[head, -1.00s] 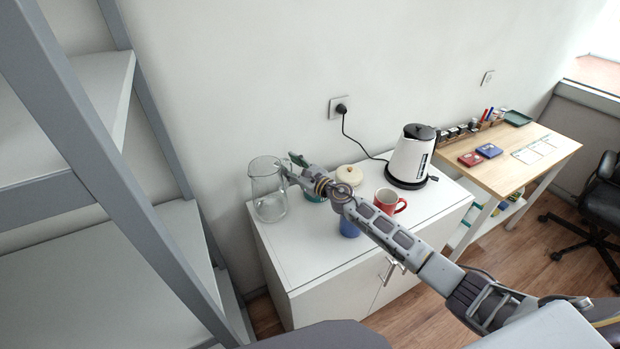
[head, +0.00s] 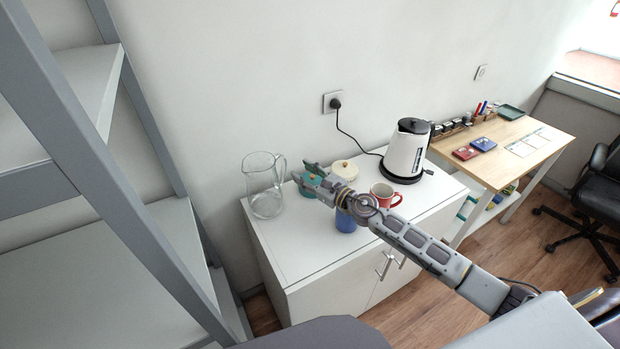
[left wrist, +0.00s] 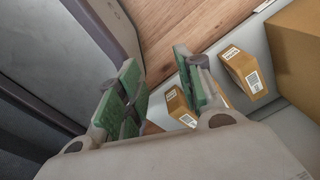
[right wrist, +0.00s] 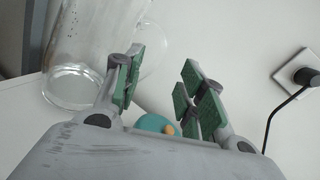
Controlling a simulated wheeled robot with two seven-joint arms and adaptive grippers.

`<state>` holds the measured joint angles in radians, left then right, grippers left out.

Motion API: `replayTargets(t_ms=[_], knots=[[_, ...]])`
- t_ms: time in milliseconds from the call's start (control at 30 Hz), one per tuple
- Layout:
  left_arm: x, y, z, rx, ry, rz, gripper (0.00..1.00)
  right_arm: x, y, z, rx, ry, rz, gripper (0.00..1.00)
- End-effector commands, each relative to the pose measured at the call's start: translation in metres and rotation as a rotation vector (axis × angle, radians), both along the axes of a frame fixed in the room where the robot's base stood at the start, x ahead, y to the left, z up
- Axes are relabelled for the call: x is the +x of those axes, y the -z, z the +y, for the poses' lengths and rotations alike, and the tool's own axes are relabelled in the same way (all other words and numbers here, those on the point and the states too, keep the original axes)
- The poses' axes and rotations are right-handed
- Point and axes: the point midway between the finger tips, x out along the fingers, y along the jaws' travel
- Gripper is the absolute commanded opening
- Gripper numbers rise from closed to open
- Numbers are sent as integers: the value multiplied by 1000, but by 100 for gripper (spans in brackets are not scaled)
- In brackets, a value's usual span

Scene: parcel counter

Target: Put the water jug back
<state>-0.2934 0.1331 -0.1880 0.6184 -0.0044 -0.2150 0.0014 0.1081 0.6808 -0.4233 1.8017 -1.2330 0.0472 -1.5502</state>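The glass water jug (head: 264,190) stands upright and looks empty at the left end of the white cabinet top, its handle toward the right. It also shows in the right wrist view (right wrist: 85,50), to the left of the fingers. My right gripper (head: 304,180) is open with nothing between its fingers, just right of the jug and apart from its handle in the head view. In the right wrist view the open fingers (right wrist: 160,85) have green pads. My left gripper (left wrist: 160,85) is open and empty in the left wrist view; it is not in the head view.
A teal lidded pot (head: 312,184), cream pot (head: 345,170), blue mug (head: 346,222), red mug (head: 386,195) and kettle (head: 407,150) crowd the cabinet top (head: 290,255) near my right arm. A grey shelf rack (head: 125,190) stands left. Cardboard boxes (left wrist: 242,72) lie below my left gripper.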

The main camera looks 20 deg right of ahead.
Motion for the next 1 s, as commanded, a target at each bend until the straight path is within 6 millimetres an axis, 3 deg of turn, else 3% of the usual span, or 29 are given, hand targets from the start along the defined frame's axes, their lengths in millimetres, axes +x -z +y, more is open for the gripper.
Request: replayTargets(t_ms=[133,467,1000], knots=[[6,3,7,8,1,-7,36,-10,2,-6,0,0,1,40],[26,3,1,1,-1,-29,36,-18,0,-10,-1,0,0,40],[7,5,1,1,-1,-8,36,-18,0,-10,0,0,0,40]])
